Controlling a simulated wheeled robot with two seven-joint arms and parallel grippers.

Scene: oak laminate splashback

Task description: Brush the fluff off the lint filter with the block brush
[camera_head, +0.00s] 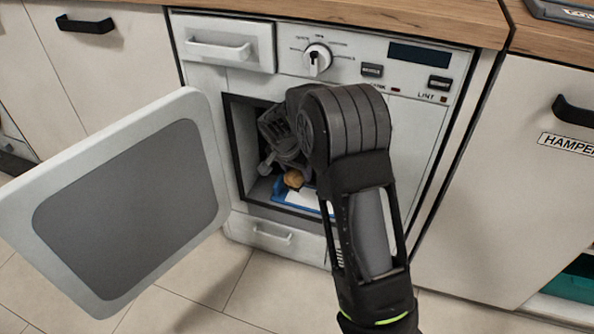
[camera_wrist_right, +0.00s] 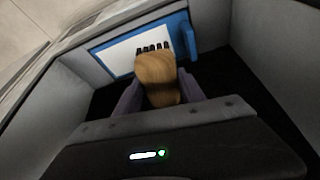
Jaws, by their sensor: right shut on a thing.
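The block brush (camera_head: 293,179) has a pale wooden body. In the right wrist view the brush (camera_wrist_right: 157,82) sits between the two fingers of my right gripper (camera_wrist_right: 158,92), which is shut on it. Its dark bristles (camera_wrist_right: 152,47) point at the lint filter. The lint filter (camera_wrist_right: 118,57) is a white panel in a blue frame, and it also shows low in the dryer opening in the head view (camera_head: 299,197). I cannot tell whether the bristles touch the panel. No fluff is clearly visible; the brush hides part of the filter. My left gripper is out of view.
The dryer door (camera_head: 206,170) stands open to the left. My right arm reaches into the opening, with the grey cavity walls (camera_wrist_right: 268,50) close around the gripper. The control panel (camera_head: 385,62) and wooden worktop (camera_head: 400,18) are above. Tiled floor (camera_head: 190,300) lies below.

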